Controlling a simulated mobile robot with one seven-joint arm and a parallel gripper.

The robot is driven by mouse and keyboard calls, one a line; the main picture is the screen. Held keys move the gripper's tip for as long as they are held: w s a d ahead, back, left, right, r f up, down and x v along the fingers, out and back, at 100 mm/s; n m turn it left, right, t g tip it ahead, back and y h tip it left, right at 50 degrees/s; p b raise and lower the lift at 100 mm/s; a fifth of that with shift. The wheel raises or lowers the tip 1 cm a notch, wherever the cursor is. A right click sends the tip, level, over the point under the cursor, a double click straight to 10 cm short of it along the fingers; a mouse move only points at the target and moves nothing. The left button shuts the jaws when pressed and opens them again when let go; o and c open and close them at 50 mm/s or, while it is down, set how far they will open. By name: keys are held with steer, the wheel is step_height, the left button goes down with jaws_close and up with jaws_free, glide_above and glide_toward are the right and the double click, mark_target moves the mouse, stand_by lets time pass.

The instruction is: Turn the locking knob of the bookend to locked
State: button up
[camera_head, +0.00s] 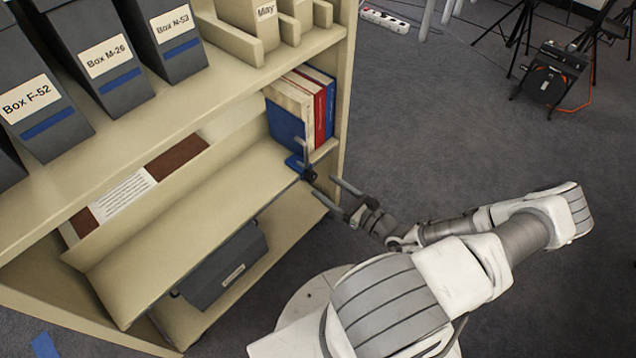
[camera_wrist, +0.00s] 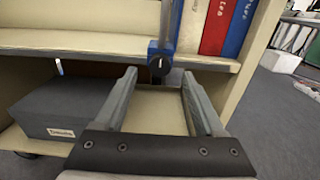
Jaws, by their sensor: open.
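The blue bookend (camera_head: 295,161) stands at the shelf's front edge, beside the upright books. Its black round knob (camera_wrist: 159,65) faces me on a blue clamp in the wrist view, with a light mark that looks roughly upright. I cannot read any lock label. In the head view the knob (camera_head: 310,175) shows small and dark at the shelf edge. My gripper (camera_head: 323,185) is open, its two fingers pointing at the knob. In the wrist view my gripper (camera_wrist: 158,73) has its fingertips to the left and right of the knob, apparently short of it. Nothing is between the fingers.
Red and blue books (camera_head: 320,108) stand right of the bookend. The bookend's shelf (camera_head: 190,215) is otherwise mostly bare. A dark box (camera_head: 228,268) sits on the shelf below, left of my gripper in the wrist view. Labelled boxes (camera_head: 108,65) stand above. Open floor (camera_head: 440,110) lies right.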

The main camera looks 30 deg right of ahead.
mark_target(314, 178)
steer(key=shift+b+x, duration=0.35)
steer(key=shift+x, duration=1.7)
jaws_close()
